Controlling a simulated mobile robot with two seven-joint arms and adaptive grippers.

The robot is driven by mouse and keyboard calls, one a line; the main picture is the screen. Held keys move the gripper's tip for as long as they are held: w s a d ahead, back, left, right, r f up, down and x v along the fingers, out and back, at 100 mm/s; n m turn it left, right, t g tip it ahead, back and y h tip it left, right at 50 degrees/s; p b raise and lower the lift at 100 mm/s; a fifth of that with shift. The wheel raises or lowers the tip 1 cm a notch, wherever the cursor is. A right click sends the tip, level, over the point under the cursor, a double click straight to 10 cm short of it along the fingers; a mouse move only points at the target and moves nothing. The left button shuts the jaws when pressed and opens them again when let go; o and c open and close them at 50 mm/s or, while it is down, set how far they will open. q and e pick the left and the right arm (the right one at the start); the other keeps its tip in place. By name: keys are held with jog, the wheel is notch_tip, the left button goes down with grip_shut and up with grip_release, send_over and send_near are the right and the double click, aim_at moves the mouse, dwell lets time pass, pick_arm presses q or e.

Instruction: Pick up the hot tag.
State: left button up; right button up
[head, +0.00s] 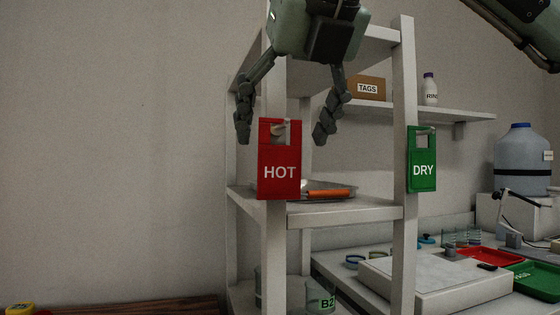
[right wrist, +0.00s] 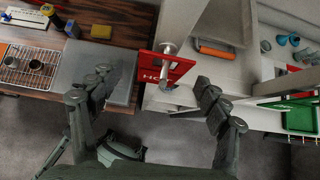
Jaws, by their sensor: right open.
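The red hot tag (head: 279,172) with white lettering hangs on the front left post of the white shelf rack in the head view. In the right wrist view the hot tag (right wrist: 171,68) hangs by its slot on a pale round peg (right wrist: 168,47). My right gripper (head: 283,137) is open and empty above the tag, its fingers to either side of the tag's top. In the right wrist view my right gripper (right wrist: 155,95) has its fingers spread, with the tag between and beyond the fingertips. My left gripper is not in view.
A green DRY tag (head: 422,160) hangs on the right post. A tray with an orange handle (head: 329,193) sits on the rack's middle shelf (head: 345,213). A TAGS box (head: 367,88) and a bottle (head: 430,90) stand on the wall shelf.

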aim_at(281, 148)
jog(key=x, duration=0.4)
jog(key=shift+d+f, duration=0.1)
jog(key=shift+d, duration=0.05)
jog(key=c, duration=0.9)
